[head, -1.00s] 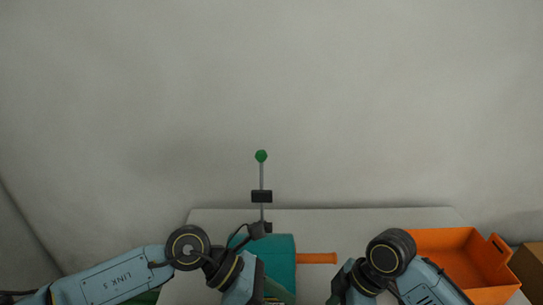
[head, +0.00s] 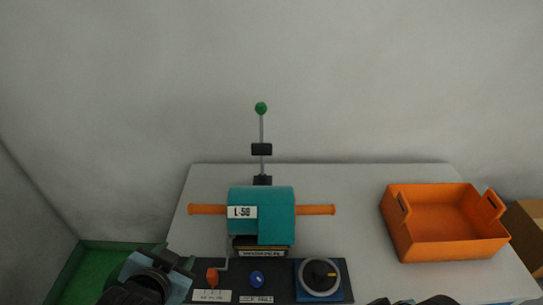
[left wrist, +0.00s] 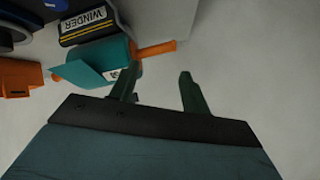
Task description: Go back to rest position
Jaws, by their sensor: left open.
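My left gripper (left wrist: 158,78) shows in the left wrist view with its two fingers apart and nothing between them. In the head view my left arm is at the lower left, beside the machine's control panel, and its fingertips cannot be made out. The teal machine (head: 275,208), marked L-50, stands on the table; it also shows in the left wrist view (left wrist: 92,68), beyond the fingers and apart from them. Of my right arm only dark tops show at the bottom edge of the head view; its gripper is hidden.
Orange rods (head: 208,209) stick out from the machine's sides. A green-knobbed lever (head: 261,109) stands behind it. The black control panel (head: 275,268) carries a dial (head: 319,277). An orange bin (head: 450,248) sits right on the white table (head: 360,190). A green bin (head: 100,267) is at left.

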